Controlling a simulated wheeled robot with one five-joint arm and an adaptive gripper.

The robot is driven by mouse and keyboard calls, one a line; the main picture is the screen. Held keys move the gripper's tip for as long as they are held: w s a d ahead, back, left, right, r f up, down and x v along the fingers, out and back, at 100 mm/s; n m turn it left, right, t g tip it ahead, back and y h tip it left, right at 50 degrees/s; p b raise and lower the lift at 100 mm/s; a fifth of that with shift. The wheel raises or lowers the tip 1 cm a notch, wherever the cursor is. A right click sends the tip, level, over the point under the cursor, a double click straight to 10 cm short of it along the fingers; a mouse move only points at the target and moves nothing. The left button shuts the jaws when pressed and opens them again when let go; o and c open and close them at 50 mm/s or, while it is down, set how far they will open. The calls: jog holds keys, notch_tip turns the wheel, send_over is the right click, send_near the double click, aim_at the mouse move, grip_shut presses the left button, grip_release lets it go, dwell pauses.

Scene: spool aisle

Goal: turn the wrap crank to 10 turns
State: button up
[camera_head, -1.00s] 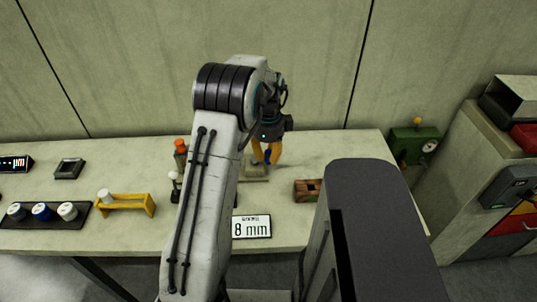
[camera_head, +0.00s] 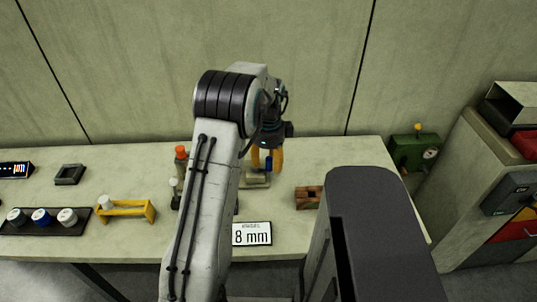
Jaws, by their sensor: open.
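My gripper (camera_head: 267,164), with yellow fingers, is open and points down over the rear middle of the bench. A small blue upright piece (camera_head: 269,162) shows between or just behind its fingers; I cannot tell whether they touch it. A flat beige base (camera_head: 256,181) lies below it, partly hidden by my arm. A green box (camera_head: 413,151) with a yellow knob (camera_head: 418,127) and a round dial stands at the bench's right end, apart from my gripper. No part is clearly recognisable as the wrap crank, and no turn count is readable.
A cabinet (camera_head: 480,180) stands at right. My arm hides the bench's middle.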

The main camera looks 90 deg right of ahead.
aim_at(269, 158)
notch_tip(269, 158, up, 12)
dwell(0.6)
jog(key=shift+n, duration=0.3)
dwell(0.5)
